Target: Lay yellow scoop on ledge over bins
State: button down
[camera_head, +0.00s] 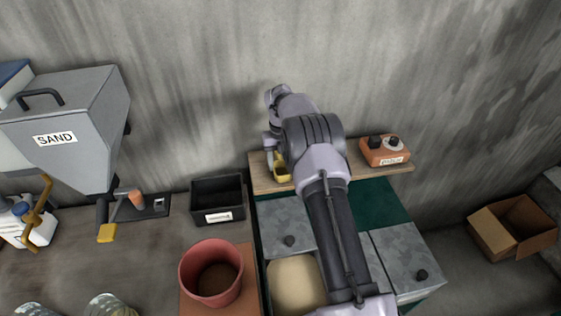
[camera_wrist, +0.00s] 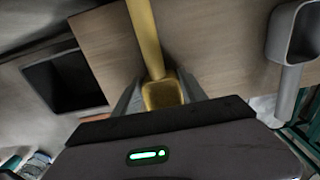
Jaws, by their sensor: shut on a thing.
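The yellow scoop (camera_head: 282,171) is at the left end of the wooden ledge (camera_head: 258,178) over the bins (camera_head: 280,215). In the wrist view the scoop (camera_wrist: 146,38) is between my fingers, its yellow length running up the picture. My gripper (camera_wrist: 161,92) is shut on it. In the head view my gripper (camera_head: 273,158) is partly hidden by my wrist. The ledge (camera_wrist: 205,45) fills the middle of the wrist view behind the scoop. I cannot tell whether the scoop touches the ledge.
A grey scoop (camera_wrist: 287,70) is right of the yellow one. An orange control box (camera_head: 384,152) stands at the ledge's right end. A black bin (camera_head: 217,192), a red bucket (camera_head: 196,285) and a sand hopper (camera_head: 75,130) are left. A cardboard box (camera_head: 510,228) is far right.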

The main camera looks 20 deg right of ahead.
jog(key=c, duration=0.6)
grip_release()
jog(key=shift+c, duration=0.2)
